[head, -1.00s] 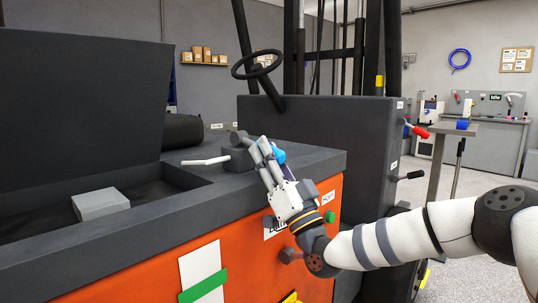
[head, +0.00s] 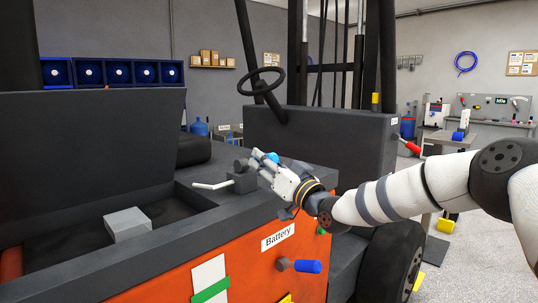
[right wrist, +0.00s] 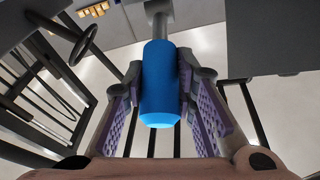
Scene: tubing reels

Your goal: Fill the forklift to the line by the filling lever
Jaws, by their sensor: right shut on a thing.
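The forklift (head: 140,268) has an orange side and a dark grey top. My right gripper (head: 262,163) is shut on a blue lever handle (head: 272,157) above the top edge. In the right wrist view, the blue handle (right wrist: 160,85) sits between the purple-padded fingers, with its grey shaft running away from me. A small dark block with a white bent handle (head: 212,185) is just left of the gripper. A white panel with a green band (head: 210,291) is on the orange side; no liquid level is readable. My left gripper is not in view.
A second blue-ended lever (head: 307,266) sticks out of the side below the "Battery" label (head: 278,237). A raised dark cover (head: 95,135) stands at left behind an open bay with a grey box (head: 127,224). A steering wheel (head: 261,81) stands behind.

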